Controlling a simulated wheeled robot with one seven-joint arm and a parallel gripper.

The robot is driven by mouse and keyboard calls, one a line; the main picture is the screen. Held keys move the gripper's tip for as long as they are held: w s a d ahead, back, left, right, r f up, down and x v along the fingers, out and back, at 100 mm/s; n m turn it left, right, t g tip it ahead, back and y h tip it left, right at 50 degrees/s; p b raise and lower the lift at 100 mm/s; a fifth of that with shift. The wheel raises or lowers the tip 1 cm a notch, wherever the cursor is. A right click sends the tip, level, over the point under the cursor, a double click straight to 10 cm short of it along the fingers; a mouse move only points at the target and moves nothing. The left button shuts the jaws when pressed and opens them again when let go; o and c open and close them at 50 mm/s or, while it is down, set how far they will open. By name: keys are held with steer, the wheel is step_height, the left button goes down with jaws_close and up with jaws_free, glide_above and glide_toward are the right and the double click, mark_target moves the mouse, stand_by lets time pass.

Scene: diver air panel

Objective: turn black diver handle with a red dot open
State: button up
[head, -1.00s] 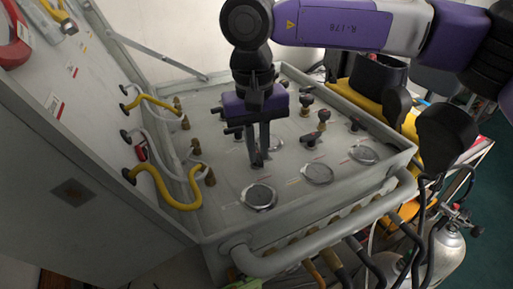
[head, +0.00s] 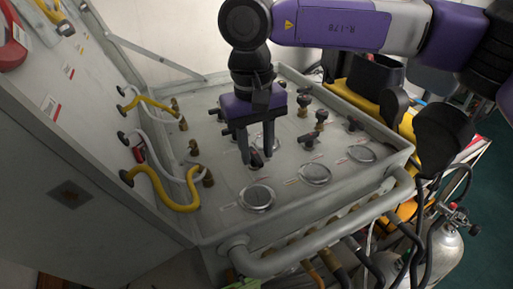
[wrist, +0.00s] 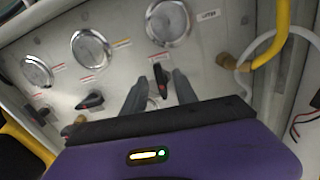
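The black diver handle (wrist: 160,78) stands on the grey panel in the wrist view, below the rightmost round gauge; a small reddish mark shows near its tip. It also shows in the head view (head: 257,159), partly hidden by the fingers. My gripper (wrist: 158,85) is open, with one finger on each side of the handle. In the head view my gripper (head: 257,158) points down at the panel. I cannot tell whether either finger touches the handle.
Other black handles (wrist: 91,101) and round gauges (wrist: 90,47) (head: 314,173) sit along the panel (head: 225,205). Yellow hoses (head: 178,203) and brass fittings are on the left in the head view. A grey rail (head: 325,233) runs along the front edge.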

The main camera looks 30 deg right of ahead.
mark_target(255, 157)
steer(key=shift+a+r, duration=0.2)
steer(key=shift+r, duration=3.7)
